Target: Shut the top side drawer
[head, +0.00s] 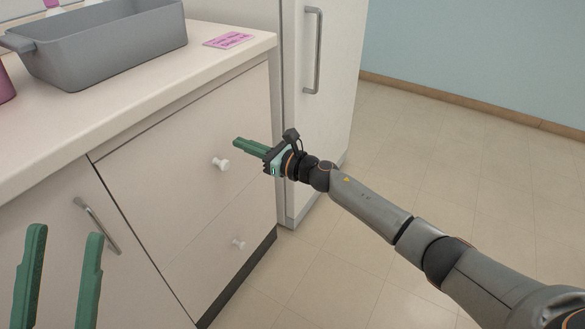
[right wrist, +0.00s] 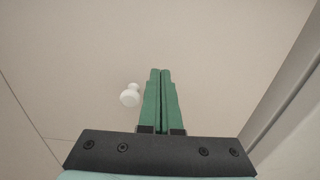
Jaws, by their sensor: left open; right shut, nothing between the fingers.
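The top side drawer (head: 170,140) is a pale front under the counter with a white round knob (head: 221,164). In the head view its front looks flush with the cabinet. My right gripper (head: 236,142) is shut and empty, its green fingertips close to the drawer front, just right of and above the knob. In the right wrist view the shut fingers (right wrist: 160,72) point at the pale front, with the knob (right wrist: 130,94) to their left. Whether the tips touch the front I cannot tell. My left gripper (head: 66,232) is open and empty at the lower left.
A lower drawer with a white knob (head: 238,243) is below. A cabinet door with a metal handle (head: 97,225) is on the left. A grey bin (head: 110,45) and pink card (head: 229,40) sit on the counter. A tall white cabinet (head: 335,70) stands right; the floor (head: 450,140) is clear.

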